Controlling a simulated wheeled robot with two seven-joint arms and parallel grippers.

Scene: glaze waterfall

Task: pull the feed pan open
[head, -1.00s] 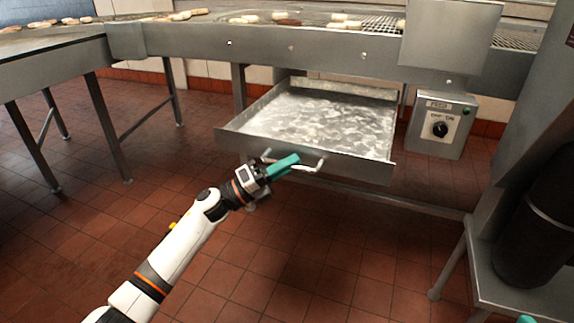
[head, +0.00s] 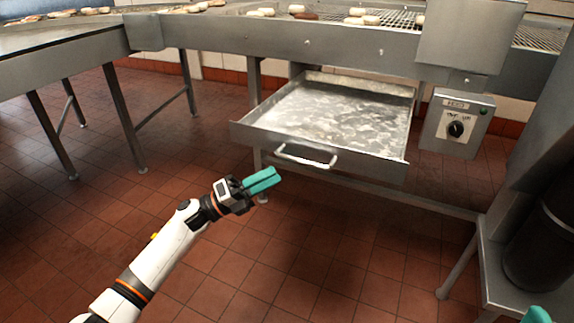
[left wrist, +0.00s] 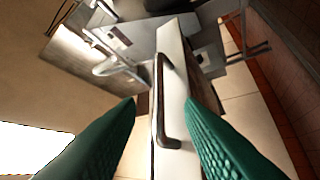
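The feed pan (head: 345,112) is a shallow grey metal tray under the conveyor, standing well out from beneath it. Pale powder covers its floor. Its bar handle (head: 306,158) is on the front wall and nothing holds it. My left gripper (head: 264,181) is in front of the pan, below and left of the handle, apart from it. In the left wrist view its teal fingers (left wrist: 162,103) are open and empty, with the handle (left wrist: 163,100) beyond them. Only a teal tip of my right gripper (head: 536,314) shows at the bottom right corner.
A control box with a knob (head: 456,129) hangs right of the pan. The conveyor (head: 290,45) runs above, carrying several doughnuts. A metal stand (head: 500,265) with a dark cylinder (head: 540,245) is at the right. The tiled floor (head: 300,260) before the pan is clear.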

